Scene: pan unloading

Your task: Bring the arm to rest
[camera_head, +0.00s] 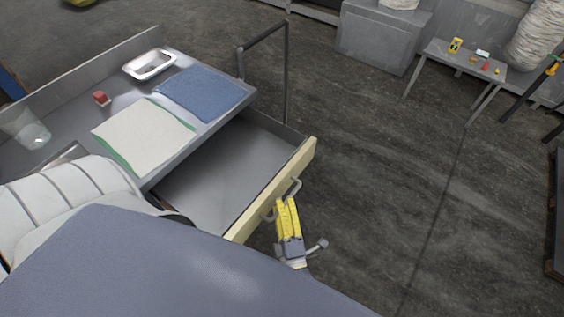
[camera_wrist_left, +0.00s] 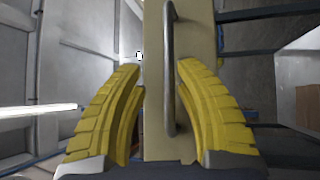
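My left gripper (camera_head: 287,204) has yellow fingers and is at the front of the open drawer, by its handle (camera_head: 292,190). In the left wrist view the gripper's (camera_wrist_left: 160,68) fingers stand apart. The grey bar handle (camera_wrist_left: 170,75) and the cream drawer front (camera_wrist_left: 155,110) show between and beyond them. I see no finger pressed on the handle, but cannot tell how near the tips are to it. My right gripper is not in view.
The drawer (camera_head: 215,185) is pulled out and looks empty. On the worktop above are a blue mat (camera_head: 205,92), a white cloth with green edges (camera_head: 143,137), a metal tray (camera_head: 150,64), a red object (camera_head: 101,98) and a clear container (camera_head: 35,133). The floor at right is open.

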